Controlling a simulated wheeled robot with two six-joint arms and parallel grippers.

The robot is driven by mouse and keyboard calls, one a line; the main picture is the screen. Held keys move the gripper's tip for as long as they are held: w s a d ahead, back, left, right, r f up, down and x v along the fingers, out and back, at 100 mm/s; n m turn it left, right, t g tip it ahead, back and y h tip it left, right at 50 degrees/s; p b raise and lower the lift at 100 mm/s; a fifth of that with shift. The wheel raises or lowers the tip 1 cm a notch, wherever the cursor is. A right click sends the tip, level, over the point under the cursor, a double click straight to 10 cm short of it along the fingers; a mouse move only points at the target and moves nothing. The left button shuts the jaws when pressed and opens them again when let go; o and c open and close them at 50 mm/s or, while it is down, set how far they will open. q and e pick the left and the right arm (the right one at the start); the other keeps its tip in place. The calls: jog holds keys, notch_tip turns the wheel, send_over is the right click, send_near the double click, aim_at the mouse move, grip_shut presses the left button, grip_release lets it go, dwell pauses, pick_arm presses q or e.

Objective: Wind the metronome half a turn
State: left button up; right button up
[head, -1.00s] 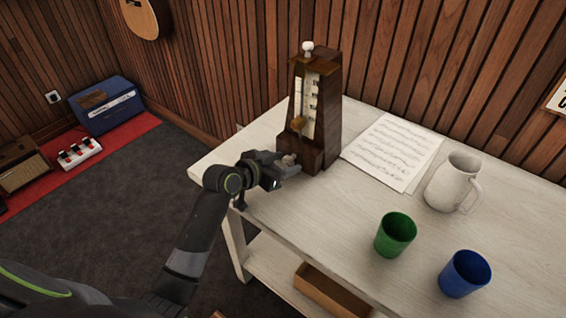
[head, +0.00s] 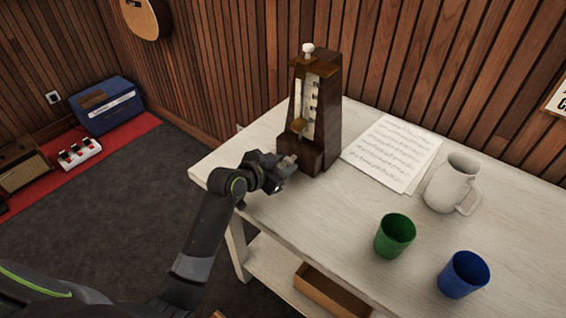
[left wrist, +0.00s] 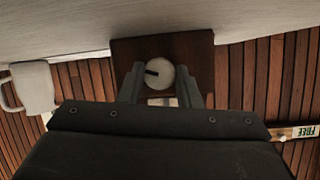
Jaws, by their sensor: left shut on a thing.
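The metronome (head: 318,130) is a dark wooden, tapered case with a pale scale face, standing upright at the table's back left. Its winding key shows in the left wrist view as a round, pale knob (left wrist: 160,74) with a dark slot, on the brown case side. My left gripper (head: 284,165) is at the low front of the metronome, shut on this key. In the left wrist view its two fingers (left wrist: 160,84) lie on either side of the knob. In the head view the gripper mostly hides the key. My right gripper is not in view.
Sheet music (head: 393,152) lies right of the metronome on the pale table (head: 330,215). A white jug (head: 452,184), a green cup (head: 395,236) and a blue cup (head: 464,274) stand further right. The table's left edge is close below my left arm.

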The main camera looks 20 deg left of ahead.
pick_arm(q)
jog(key=shift+s+d+m+t+y+p, duration=0.1)
jog(key=shift+m+t+y+p, duration=0.1)
jog(key=shift+m+y, duration=0.3)
jog(key=shift+d+m+t+y+p, duration=0.1)
jog(key=shift+m+y+p, duration=0.1)
jog(key=shift+m+y, duration=0.3)
jog(key=m+y, duration=0.1)
jog(key=m, duration=0.1)
jog(key=shift+d+f+m+t+p, duration=0.1)
jog(key=shift+m+t+p, duration=0.2)
jog(key=shift+t+p, duration=0.1)
jog(key=m+t+y, duration=0.1)
jog(key=m, duration=0.1)
jog(key=shift+s+f+m+y+p, duration=0.1)
jog(key=shift+m+y+p, duration=0.2)
jog(key=shift+p, duration=0.05)
jog(key=shift+d+f+m+t+y+p, duration=0.15)
jog(key=shift+m+t+y+p, duration=0.3)
jog(key=shift+m, duration=0.65)
jog(key=o, duration=1)
jog(key=shift+c, duration=0.2)
